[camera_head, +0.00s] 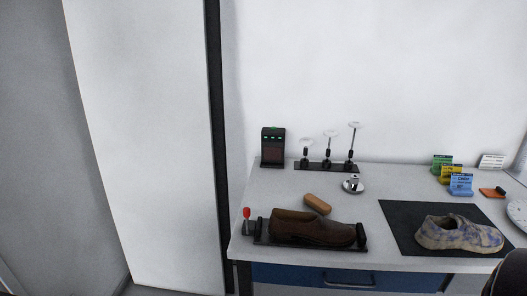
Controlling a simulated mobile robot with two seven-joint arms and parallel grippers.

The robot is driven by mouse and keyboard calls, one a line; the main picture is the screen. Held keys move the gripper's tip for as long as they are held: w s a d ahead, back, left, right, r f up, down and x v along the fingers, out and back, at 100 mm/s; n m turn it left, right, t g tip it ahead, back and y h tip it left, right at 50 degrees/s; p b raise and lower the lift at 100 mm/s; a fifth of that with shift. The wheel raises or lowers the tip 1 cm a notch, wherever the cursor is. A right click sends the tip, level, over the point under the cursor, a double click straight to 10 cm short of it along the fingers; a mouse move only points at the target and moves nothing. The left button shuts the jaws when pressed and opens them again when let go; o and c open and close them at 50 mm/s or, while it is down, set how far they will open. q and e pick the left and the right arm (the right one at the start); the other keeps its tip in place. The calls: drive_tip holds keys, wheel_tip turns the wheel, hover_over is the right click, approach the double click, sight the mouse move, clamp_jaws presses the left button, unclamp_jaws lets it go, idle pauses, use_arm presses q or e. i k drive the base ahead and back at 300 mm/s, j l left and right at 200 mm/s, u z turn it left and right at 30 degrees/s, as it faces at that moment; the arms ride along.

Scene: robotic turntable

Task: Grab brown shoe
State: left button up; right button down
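A second, grey-blue stained shoe (457,235) sits on a black mat to the right.
A wooden brush (317,203) lies just behind the brown shoe. A small metal piece (354,184), a stand with several upright tools (327,164) and a black device (273,147) stand farther back. Coloured cards (460,184) are at the right. The table (385,178) has clear room behind the mat.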

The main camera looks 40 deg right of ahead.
sight(282, 224)
drive_tip(key=k+z, duration=0.15)
drive_tip(key=z, duration=1.4)
